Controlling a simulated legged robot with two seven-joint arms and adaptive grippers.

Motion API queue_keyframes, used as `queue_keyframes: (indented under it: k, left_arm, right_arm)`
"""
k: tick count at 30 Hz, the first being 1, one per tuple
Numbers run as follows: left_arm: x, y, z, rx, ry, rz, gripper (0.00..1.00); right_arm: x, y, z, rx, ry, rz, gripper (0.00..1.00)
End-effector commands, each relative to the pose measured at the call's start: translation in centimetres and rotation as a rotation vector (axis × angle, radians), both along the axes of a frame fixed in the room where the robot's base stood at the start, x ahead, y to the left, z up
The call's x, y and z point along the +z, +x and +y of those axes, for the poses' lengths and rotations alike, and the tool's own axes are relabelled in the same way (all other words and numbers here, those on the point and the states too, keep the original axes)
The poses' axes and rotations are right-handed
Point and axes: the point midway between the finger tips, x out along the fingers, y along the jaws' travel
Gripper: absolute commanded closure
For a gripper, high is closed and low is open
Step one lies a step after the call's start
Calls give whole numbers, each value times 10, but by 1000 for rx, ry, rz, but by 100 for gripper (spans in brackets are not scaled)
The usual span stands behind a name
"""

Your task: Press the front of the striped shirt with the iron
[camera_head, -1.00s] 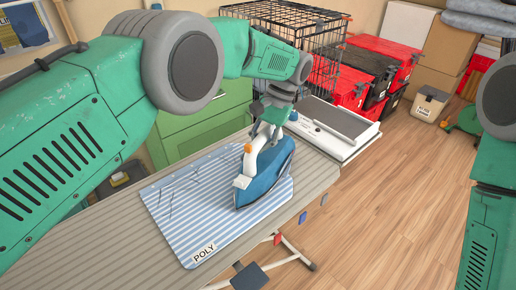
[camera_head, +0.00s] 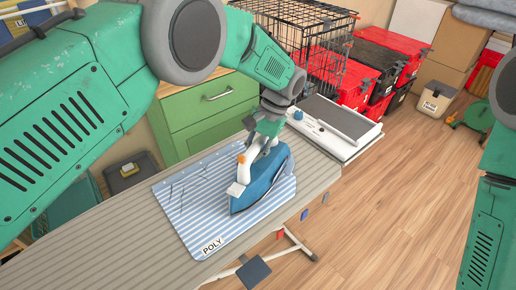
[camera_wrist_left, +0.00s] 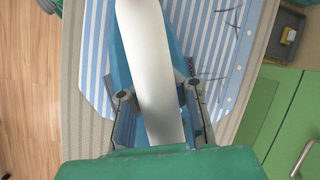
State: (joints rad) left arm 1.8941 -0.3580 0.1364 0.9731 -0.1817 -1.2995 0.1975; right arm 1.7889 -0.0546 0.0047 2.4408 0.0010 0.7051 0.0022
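The light blue and white striped shirt (camera_head: 190,220) lies flat on the ironing board (camera_head: 90,255), with a POLY label at its near edge. Thin crease lines show on its left part; the wrist view shows the shirt (camera_wrist_left: 217,45) with dark creases on the right. The blue iron (camera_head: 264,188) with a white handle is over the shirt's right part, its tip towards the near left. Whether its whole sole touches the cloth is unclear. My left gripper (camera_head: 265,140) is shut on the handle; in the wrist view its fingers (camera_wrist_left: 158,92) flank it. My right gripper is out of view.
A white flat device with a grey top (camera_head: 337,125) stands at the board's far right end. A green cabinet (camera_head: 210,110) is behind the board. A wire crate (camera_head: 290,35) and red and black toolboxes (camera_head: 385,65) stand at the back.

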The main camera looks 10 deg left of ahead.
Motion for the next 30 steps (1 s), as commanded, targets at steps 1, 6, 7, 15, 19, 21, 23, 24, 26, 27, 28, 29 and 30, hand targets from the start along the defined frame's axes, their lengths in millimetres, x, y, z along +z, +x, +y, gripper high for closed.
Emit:
queue_keyframes:
  k: [1, 6, 7, 15, 19, 21, 23, 24, 26, 27, 28, 29, 30]
  left_arm:
    - [4, -4, 3, 1, 2, 4, 100]
    - [5, -12, 10, 1, 1, 4, 100]
    - [5, -14, 12, 1, 1, 5, 100]
    - [5, -20, 17, 1, 0, 0, 100]
    - [5, -25, 21, 1, 2, 1, 100]
    - [6, -28, 24, 2, 2, 0, 100]
    - [6, -32, 27, 2, 2, 1, 100]
    - [6, -34, 29, 2, 2, 0, 100]
    - [5, -37, 32, 1, 3, 0, 100]
    - [5, -39, 34, 1, 2, -1, 100]
    - [4, -41, 35, 1, 3, 0, 100]
    - [4, -42, 36, 1, 3, 0, 100]
    - [3, -43, 37, 1, 2, -1, 100]
  right_arm:
    - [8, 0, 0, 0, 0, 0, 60]
    - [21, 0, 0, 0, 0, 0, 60]
    - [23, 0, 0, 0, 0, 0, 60]
    - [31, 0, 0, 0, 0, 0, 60]
    - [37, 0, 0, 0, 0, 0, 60]
    - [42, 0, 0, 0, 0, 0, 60]
    - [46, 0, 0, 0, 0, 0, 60]
    - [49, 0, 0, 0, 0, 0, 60]
    - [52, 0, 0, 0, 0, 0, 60]
    - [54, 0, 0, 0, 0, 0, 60]
    - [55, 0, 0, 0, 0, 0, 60]
    - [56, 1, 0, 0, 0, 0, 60]
    - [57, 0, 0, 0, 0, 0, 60]
